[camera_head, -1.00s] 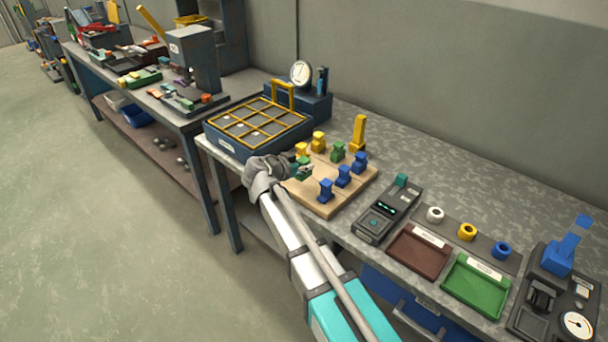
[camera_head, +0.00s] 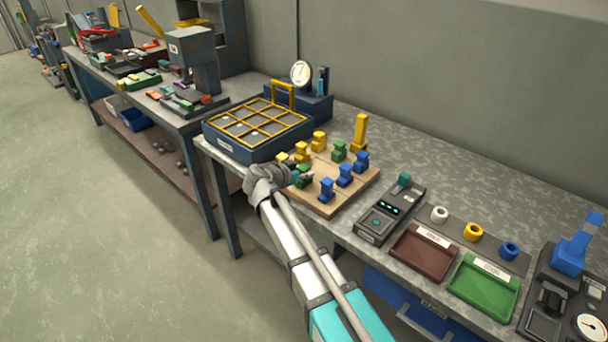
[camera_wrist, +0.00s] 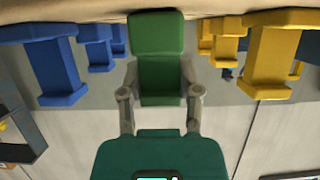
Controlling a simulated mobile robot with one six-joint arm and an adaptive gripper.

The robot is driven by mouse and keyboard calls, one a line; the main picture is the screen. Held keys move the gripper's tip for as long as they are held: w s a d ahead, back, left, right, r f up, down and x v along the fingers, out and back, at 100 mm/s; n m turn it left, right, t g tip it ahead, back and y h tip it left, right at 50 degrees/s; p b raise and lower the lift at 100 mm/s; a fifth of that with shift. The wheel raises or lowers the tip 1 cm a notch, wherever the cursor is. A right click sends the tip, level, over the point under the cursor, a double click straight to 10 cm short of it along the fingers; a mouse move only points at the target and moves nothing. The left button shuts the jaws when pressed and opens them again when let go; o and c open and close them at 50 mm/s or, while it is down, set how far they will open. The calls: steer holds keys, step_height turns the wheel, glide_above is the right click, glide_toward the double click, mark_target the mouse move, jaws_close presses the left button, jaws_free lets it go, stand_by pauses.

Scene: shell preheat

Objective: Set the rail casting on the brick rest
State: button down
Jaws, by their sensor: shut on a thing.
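My gripper (camera_head: 292,180) is at the left front edge of the tan board (camera_head: 325,208), which I take to be the brick rest. In the wrist view its two fingers (camera_wrist: 160,97) are shut on a green rail-shaped casting (camera_wrist: 158,72). The same casting (camera_head: 303,169) shows partly in the head view, beside the fingers. I cannot tell whether it touches the board. Another green casting (camera_head: 338,151) stands at the back of the board. Blue castings (camera_head: 344,175) stand along the right and yellow ones (camera_head: 319,141) along the left.
A blue box with a yellow grid (camera_head: 232,147) stands close left of the board. A dark device (camera_head: 385,215), a brown tray (camera_head: 420,258) and a green tray (camera_head: 485,290) lie to the right. A yellow upright post (camera_head: 359,131) stands behind the board. The bench's back right is clear.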

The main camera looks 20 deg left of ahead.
steer(key=shift+f, duration=0.2)
steer(key=shift+c, duration=1.5)
jaws_free()
steer(key=shift+r, duration=0.25)
steer(key=shift+s+r, duration=0.1)
steer(key=shift+s, duration=0.1)
steer(key=p+v, duration=0.4)
steer(key=v, duration=0.7)
steer(key=shift+s+a+p, duration=0.2)
steer(key=shift+p, duration=0.1)
